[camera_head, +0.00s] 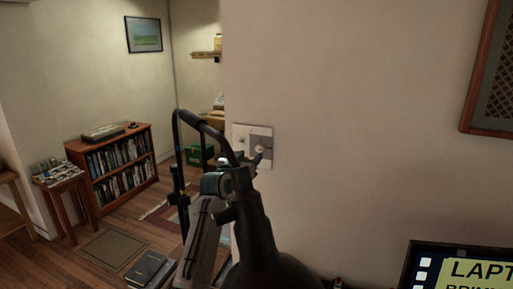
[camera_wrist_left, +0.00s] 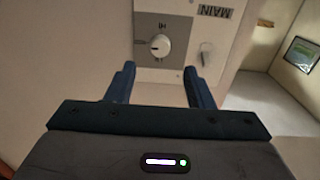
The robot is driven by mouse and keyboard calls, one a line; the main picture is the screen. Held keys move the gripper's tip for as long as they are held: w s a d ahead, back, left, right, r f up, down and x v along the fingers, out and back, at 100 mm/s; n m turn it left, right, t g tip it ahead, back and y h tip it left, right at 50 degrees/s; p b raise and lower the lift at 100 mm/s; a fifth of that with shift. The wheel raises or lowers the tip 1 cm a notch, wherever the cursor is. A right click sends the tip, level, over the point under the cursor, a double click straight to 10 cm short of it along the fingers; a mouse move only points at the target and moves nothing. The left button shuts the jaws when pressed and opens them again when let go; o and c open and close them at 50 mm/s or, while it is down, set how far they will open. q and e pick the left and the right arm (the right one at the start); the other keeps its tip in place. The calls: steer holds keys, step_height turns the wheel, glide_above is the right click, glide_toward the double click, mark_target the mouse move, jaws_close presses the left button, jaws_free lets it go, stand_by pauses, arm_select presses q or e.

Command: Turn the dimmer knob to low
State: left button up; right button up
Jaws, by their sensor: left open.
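The plate has a dark label reading MAIN, and small marks surround the knob. In the left wrist view the picture is turned, so the label reads upside down. My left gripper (camera_wrist_left: 158,85) is open, with its two dark blue fingers pointing at the plate just short of the knob, one to each side. In the head view the wall plate (camera_head: 264,133) is partly hidden by my left gripper (camera_head: 247,162) and arm. My right gripper is not seen.
A small toggle switch (camera_wrist_left: 206,50) sits beside the knob on the plate. The wall ends just left of the plate in the head view. A bookcase (camera_head: 120,165), a small table (camera_head: 60,182) and books (camera_head: 148,269) stand beyond. A sign (camera_head: 470,272) is at lower right.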

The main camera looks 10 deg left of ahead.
mark_target(259, 148)
arm_select(q)
steer(key=w+p, duration=0.1)
steer(key=w, duration=0.2)
steer(key=w+d+p, duration=0.1)
steer(key=w, duration=0.2)
steer(key=shift+w+d, duration=0.15)
steer(key=shift+w, duration=0.15)
steer(key=shift+c, duration=0.7)
steer(key=c, duration=0.9)
steer(key=shift+o, duration=0.2)
